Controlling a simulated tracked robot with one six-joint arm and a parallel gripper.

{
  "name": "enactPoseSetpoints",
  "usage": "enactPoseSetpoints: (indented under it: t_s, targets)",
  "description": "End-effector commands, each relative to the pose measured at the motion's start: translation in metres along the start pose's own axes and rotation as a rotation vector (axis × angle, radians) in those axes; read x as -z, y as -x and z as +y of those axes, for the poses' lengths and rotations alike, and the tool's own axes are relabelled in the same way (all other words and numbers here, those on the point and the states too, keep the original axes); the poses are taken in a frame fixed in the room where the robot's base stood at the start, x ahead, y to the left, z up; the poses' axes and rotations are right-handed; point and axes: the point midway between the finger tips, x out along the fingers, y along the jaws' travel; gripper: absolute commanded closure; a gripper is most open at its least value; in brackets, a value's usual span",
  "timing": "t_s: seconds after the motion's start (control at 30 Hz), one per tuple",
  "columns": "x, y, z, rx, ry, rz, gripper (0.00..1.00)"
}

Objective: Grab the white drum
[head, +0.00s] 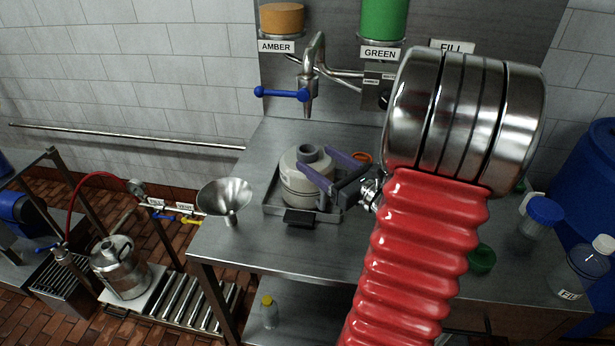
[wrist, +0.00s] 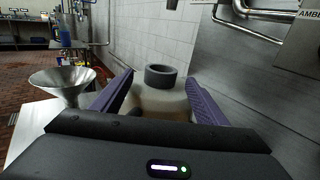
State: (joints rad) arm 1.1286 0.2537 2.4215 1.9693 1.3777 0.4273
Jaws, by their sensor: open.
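The white drum (head: 301,181) is a squat off-white container with a dark grey collar on top. It stands upright in a shallow metal tray (head: 327,214) on the steel bench, below the tap. My gripper (head: 315,168) is open, with its purple fingers reaching in from the right at the drum's upper part. In the wrist view, the drum (wrist: 166,98) sits between the two spread fingers of my gripper (wrist: 160,90), with its dark collar rising above them. The drum's lower part is hidden behind the gripper body there. I cannot tell whether either finger touches it.
A metal funnel (head: 226,197) stands at the bench's left edge. The tap with a blue handle (head: 283,93) hangs above the drum. A green cap (head: 481,259) and a blue-lidded bottle (head: 540,215) are at right. My red arm covers the bench's middle right.

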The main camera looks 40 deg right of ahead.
Motion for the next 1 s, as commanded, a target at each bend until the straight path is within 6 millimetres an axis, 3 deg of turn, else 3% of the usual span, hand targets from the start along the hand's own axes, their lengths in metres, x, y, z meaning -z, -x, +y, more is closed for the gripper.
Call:
enactPoseSetpoints:
  t_s: [0.5, 1.0]
  targets:
    - [-0.001, -0.049, 0.0, -0.002, 0.0, 0.0, 0.33]
    - [-0.001, -0.051, -0.001, 0.0, 0.0, 0.0, 0.33]
